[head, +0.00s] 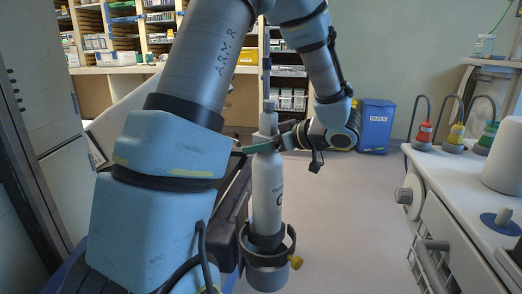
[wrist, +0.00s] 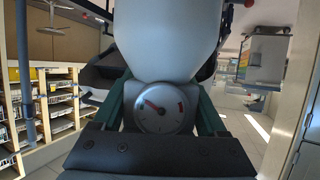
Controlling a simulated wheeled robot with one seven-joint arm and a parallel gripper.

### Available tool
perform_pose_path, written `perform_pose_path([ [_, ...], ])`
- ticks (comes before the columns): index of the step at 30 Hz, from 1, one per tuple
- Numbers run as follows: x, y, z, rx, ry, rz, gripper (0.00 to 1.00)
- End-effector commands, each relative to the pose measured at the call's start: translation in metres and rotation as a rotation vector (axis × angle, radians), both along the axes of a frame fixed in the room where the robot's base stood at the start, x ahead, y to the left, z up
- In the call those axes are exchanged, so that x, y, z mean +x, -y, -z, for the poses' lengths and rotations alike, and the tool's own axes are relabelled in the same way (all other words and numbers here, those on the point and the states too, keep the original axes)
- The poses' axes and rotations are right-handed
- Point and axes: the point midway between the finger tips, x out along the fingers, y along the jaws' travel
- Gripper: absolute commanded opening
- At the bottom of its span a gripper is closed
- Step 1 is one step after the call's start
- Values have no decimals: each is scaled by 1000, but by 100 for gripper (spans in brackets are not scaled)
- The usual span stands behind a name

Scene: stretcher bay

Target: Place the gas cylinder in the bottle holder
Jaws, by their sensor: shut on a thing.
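The gas cylinder (head: 267,190) is white with a grey valve top and stands upright in the middle of the head view. My gripper (head: 267,146) is shut on it near its neck. In the wrist view the cylinder's pale body (wrist: 168,40) and its round gauge (wrist: 158,107) sit between the green fingers of my gripper (wrist: 160,115). The bottle holder (head: 266,268) is a grey cup with a raised ring and a yellow knob. The cylinder's dark lower end is within the ring; whether it rests on the holder's floor is hidden.
A white counter (head: 450,165) with coloured weighted stands runs along the right. A blue bin (head: 375,125) stands at the back wall. Shelves (head: 110,30) fill the back left. The floor (head: 345,210) between holder and counter is clear. My arm hides much of the left side.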

Motion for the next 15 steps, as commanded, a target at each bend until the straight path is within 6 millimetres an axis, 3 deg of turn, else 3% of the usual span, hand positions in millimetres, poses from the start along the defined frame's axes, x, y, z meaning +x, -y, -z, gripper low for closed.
perform_pose_path([
  [9,0,0,68,3,-1,0,0],
  [15,0,0,99,2,2,-1,0],
])
